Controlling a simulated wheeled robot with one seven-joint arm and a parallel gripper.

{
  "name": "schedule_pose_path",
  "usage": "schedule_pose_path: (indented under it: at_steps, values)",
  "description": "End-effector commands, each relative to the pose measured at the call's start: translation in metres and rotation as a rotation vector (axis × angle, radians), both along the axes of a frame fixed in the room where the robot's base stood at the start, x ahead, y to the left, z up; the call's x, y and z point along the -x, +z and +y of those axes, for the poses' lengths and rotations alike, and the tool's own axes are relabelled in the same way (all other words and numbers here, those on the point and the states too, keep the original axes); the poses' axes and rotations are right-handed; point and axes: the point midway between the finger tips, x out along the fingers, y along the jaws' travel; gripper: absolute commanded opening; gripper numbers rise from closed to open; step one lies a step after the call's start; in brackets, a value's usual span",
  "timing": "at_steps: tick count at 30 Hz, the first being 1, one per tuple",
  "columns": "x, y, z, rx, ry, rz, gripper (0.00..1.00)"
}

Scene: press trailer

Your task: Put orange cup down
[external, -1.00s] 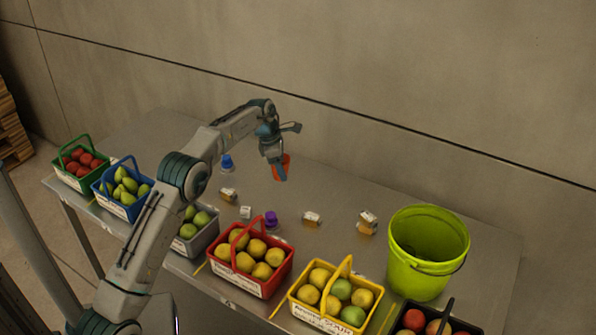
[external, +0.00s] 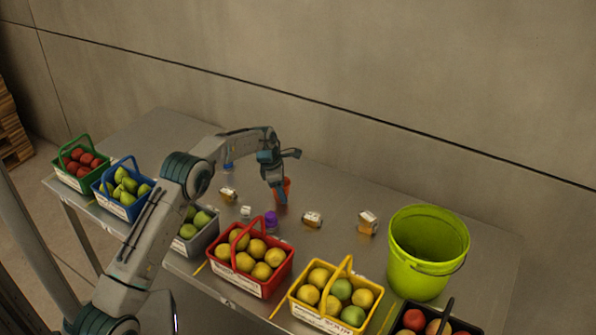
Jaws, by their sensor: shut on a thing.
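The orange cup (external: 287,184) is small and mostly hidden behind my gripper (external: 281,196) in the external view. My gripper points down and is shut on the cup, over the middle of the grey metal table (external: 335,193). The cup looks upright and low, close to the tabletop. I cannot tell whether its base touches the table.
A purple cup (external: 270,219) and small boxes (external: 312,219) stand near my gripper. A blue cup (external: 228,165) is partly behind my arm. Fruit baskets (external: 262,289) line the front edge. A lime bucket (external: 419,272) stands right. The table behind the gripper is clear.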

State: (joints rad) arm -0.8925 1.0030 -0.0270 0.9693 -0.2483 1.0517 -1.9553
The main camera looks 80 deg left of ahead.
Motion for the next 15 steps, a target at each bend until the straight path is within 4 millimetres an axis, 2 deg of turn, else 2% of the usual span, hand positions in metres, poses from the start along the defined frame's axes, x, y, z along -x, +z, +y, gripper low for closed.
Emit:
schedule_pose_path:
  at_steps: [3,4,6,15]
  values:
    - [-0.0001,-0.0046,-0.0003,0.001,0.0,0.0,0.36]
    - [-0.0002,-0.0037,-0.0002,0.0,-0.001,0.0,0.66]
    - [-0.0001,-0.0035,-0.0002,0.001,0.0,0.0,0.79]
    - [-0.0001,-0.0035,-0.0001,0.0,0.0,0.0,0.79]
